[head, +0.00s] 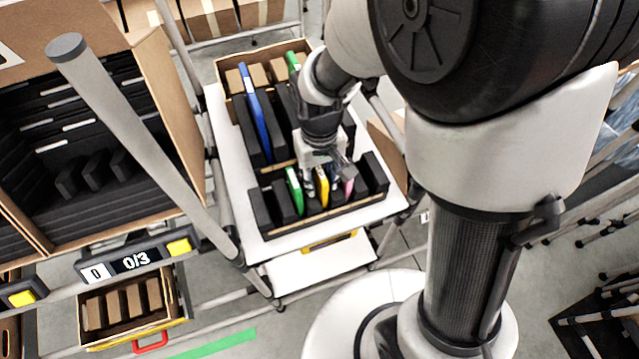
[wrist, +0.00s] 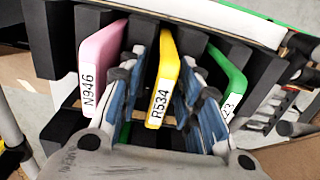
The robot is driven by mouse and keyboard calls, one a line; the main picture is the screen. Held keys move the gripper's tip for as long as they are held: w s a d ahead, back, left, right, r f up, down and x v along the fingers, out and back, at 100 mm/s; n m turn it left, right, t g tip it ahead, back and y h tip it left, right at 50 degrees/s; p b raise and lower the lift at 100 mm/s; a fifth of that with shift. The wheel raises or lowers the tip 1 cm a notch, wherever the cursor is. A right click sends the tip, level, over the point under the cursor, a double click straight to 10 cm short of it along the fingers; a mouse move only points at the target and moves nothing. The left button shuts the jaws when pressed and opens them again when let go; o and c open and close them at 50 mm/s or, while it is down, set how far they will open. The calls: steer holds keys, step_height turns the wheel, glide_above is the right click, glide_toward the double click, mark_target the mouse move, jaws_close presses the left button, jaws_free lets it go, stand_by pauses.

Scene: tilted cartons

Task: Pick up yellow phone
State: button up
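The yellow phone (head: 322,187) stands upright in a slot of the black foam holder, between a green phone (head: 294,190) and a pink phone (head: 348,186). In the wrist view the yellow phone (wrist: 165,78) carries the label R534 and sits between my two open fingers. My gripper (wrist: 160,100) is open, with one finger on each side of the yellow phone and gaps visible between. The pink phone (wrist: 101,62) is labelled N946. The green phone (wrist: 230,82) is partly covered by a finger. In the head view my gripper (head: 325,175) is over the holder's front row.
The black foam holder (head: 262,212) rests on a white shelf (head: 245,230). Behind the front row stand a blue item (head: 254,110) and another green item (head: 293,62). A counter display reading 0/3 (head: 136,261) is at left. A grey post (head: 140,140) rises left of the shelf.

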jaws_close()
stand_by(0.3)
